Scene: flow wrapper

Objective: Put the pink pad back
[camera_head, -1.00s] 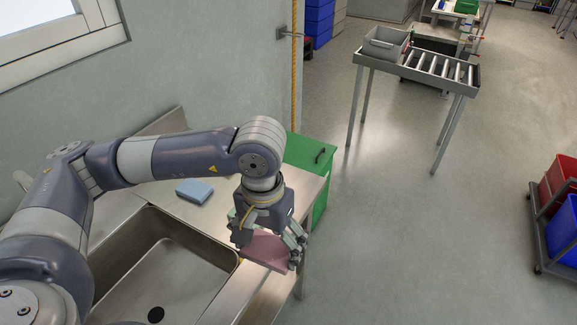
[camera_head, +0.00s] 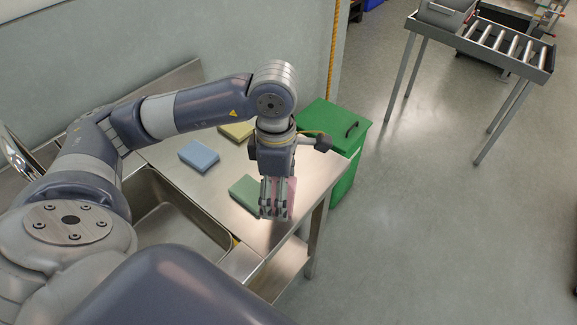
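My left gripper (camera_head: 273,208) points down over the front right part of the steel sink table (camera_head: 225,163). Its fingers are around the pink pad (camera_head: 292,194), which they largely hide; a pink strip shows along their right side. I cannot tell whether the pad touches the table top. A green pad (camera_head: 244,191) lies just left of the fingers. A blue pad (camera_head: 199,155) lies further left, and a yellow pad (camera_head: 236,131) lies behind, partly hidden by my arm. My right gripper is not in view.
The sink basin (camera_head: 180,222) opens left of the gripper, partly behind my arm. A green lidded bin (camera_head: 338,140) stands beyond the table's right end. A roller conveyor (camera_head: 488,48) with a grey crate (camera_head: 446,14) is at the back right. Open floor lies between.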

